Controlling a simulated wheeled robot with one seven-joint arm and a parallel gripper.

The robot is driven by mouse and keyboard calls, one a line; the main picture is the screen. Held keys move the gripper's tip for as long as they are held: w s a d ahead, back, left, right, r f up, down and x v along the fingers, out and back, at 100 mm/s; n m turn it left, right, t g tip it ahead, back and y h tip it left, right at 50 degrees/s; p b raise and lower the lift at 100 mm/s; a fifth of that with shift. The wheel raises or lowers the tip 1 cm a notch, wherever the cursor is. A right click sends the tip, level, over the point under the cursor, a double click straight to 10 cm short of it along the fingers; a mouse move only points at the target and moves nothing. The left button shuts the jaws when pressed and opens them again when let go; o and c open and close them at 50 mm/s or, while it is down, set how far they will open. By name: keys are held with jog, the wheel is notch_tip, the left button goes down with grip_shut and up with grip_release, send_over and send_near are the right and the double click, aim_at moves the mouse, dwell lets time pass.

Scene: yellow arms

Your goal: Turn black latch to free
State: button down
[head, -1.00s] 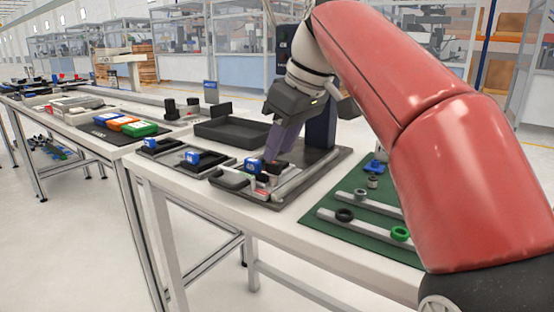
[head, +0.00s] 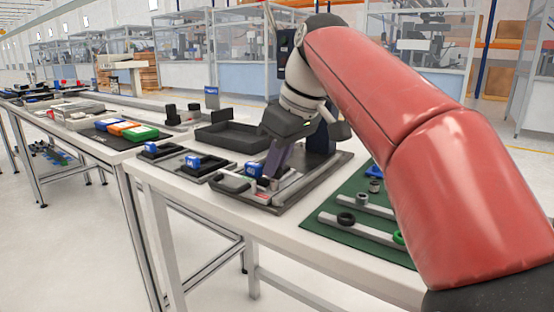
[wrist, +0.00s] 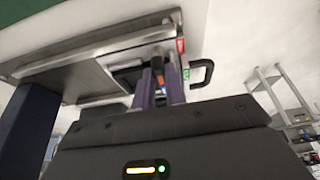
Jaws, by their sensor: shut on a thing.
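My gripper (head: 270,170) points down at the fixture plate (head: 315,182) on the near table. Its purple-grey fingers also show in the wrist view (wrist: 160,88), close together at the fixture. They are shut on a small dark part, which I take to be the black latch; the fingers hide most of it. A blue block with a white mark (head: 253,168) sits just left of the fingertips.
A black open tray (head: 230,137) lies behind the fixture. Two more small fixtures with blue blocks (head: 193,162) stand to the left. A green mat (head: 350,217) with rails and rings lies to the right. A dark post (head: 320,138) rises behind my gripper.

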jog(key=shift+r+n+p, duration=0.1)
jog(key=shift+n+p, duration=0.2)
jog(key=shift+d+n+g+p, duration=0.1)
jog(key=shift+n+g+p, duration=0.4)
jog(key=shift+n+p, duration=0.4)
jog(key=n+g+y, duration=0.1)
jog(key=n, duration=0.1)
jog(key=shift+w+n+p, duration=0.15)
jog(key=shift+n+p, duration=0.15)
jog(key=shift+n, duration=0.1)
jog(key=n, duration=0.2)
jog(key=n+g, duration=0.1)
jog(key=n, duration=0.1)
jog(key=shift+w+g, duration=0.15)
jog(key=shift+g, duration=0.15)
jog(key=shift+n+g+h, duration=0.3)
jog(key=shift+n+g, duration=0.4)
jog(key=shift+n, duration=1.4)
jog(key=c, duration=1.4)
grip_release()
jog(key=shift+c, duration=0.2)
